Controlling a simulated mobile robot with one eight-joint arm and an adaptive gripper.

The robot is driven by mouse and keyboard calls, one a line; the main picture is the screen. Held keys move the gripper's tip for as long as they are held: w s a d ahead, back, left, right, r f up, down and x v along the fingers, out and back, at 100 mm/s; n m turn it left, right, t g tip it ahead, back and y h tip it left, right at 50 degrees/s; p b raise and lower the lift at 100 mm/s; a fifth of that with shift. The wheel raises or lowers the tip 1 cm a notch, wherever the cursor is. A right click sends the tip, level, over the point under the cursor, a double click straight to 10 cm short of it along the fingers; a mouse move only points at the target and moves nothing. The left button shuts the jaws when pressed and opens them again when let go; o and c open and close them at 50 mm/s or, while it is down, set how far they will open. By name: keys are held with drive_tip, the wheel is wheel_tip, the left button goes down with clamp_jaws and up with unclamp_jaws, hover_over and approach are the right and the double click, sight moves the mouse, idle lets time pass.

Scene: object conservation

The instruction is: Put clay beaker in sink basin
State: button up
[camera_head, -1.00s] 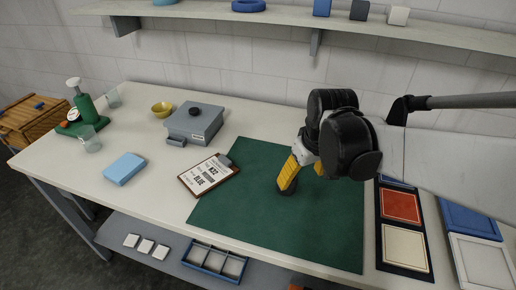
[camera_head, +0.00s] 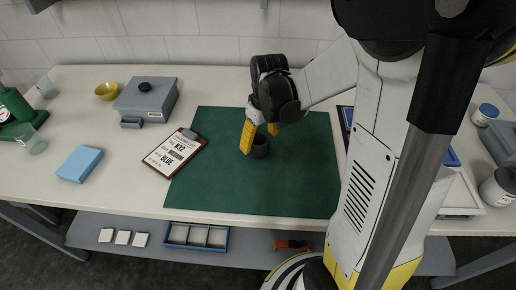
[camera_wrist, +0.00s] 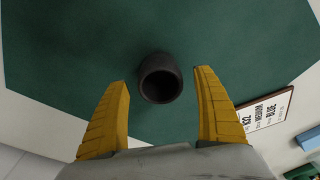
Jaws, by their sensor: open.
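The clay beaker (camera_head: 261,149) is a small dark grey cup standing upright on the green mat (camera_head: 215,185). In the wrist view the beaker (camera_wrist: 160,80) shows its round open mouth, centred between my two yellow fingers. My gripper (camera_head: 259,141) is open and empty, its fingers pointing down close above and beside the beaker. In the wrist view my gripper (camera_wrist: 163,79) has a finger to each side, apart from the beaker. One finger partly covers the beaker in the head view. I see no sink basin in these views.
A clipboard (camera_head: 174,152) lies at the mat's left edge. Further left are a grey lidded box (camera_head: 147,100), a yellow bowl (camera_head: 107,91), a blue block (camera_head: 80,164) and clear glasses. White and dark containers (camera_head: 485,114) stand at the far right. The mat around the beaker is clear.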

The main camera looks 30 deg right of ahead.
drive_tip(key=f, duration=0.3)
drive_tip(key=shift+w+b, duration=0.3)
drive_tip(key=shift+b, duration=0.1)
drive_tip(key=c, duration=1.5)
drive_tip(key=shift+r, duration=0.15)
